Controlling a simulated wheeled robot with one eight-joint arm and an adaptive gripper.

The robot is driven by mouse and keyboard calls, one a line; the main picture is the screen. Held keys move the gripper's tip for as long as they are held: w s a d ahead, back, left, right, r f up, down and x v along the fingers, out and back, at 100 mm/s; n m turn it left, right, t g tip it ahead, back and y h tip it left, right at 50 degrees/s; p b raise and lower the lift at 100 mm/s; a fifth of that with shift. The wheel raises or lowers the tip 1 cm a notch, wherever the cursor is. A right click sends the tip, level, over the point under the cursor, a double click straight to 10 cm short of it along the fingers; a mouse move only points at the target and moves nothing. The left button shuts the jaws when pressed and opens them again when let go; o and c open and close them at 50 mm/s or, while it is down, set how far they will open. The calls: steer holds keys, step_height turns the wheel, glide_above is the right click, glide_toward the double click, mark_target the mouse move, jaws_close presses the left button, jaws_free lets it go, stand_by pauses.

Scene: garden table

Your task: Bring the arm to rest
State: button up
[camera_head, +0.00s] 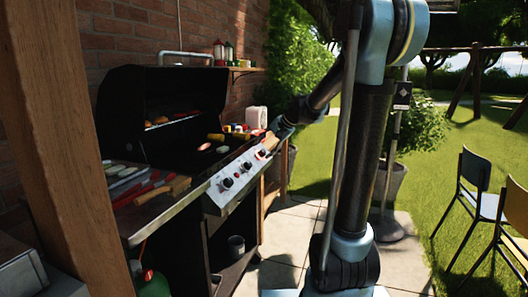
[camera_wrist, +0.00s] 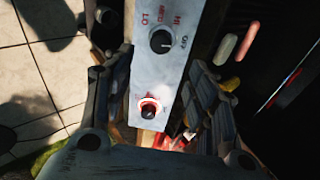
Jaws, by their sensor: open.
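My arm (camera_head: 362,150) rises in front of the grill and bends back down to it. My gripper (camera_head: 280,128) is at the right end of the grill's control panel (camera_head: 238,178), partly hidden behind my own wrist. In the wrist view my gripper (camera_wrist: 162,78) is open. Its fingers stand apart on either side of the panel, around a knob with a lit red ring (camera_wrist: 148,108). Nothing is seen held between the fingers. I cannot tell whether they touch the panel or the knob. Another dark knob (camera_wrist: 162,41) is farther along the panel.
The grill (camera_head: 150,110) has its lid up, with food on its grates. A side shelf at left holds a tray (camera_head: 122,172) and tongs. A wooden post (camera_head: 60,140) stands close at left. Chairs (camera_head: 475,180) and a potted plant are at right. Open paving lies between.

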steer(key=s+d+f+n+h, duration=0.1)
steer(key=s+d+f, duration=0.4)
steer(key=s, duration=0.7)
steer(key=s+d+f+n+g+h, duration=0.1)
steer(key=s+d+f, duration=0.5)
steer(key=s, duration=0.6)
steer(key=s+d+f+n+g+h, duration=0.1)
steer(key=s+d+f+n+h, duration=0.2)
steer(key=s, duration=0.9)
steer(key=d+f+h, duration=0.2)
steer(key=d+f, duration=0.1)
steer(key=d, duration=0.1)
steer(key=shift+s, duration=0.3)
steer(key=shift+f, duration=0.15)
steer(key=shift+w+f, duration=0.15)
steer(key=shift+w, duration=0.25)
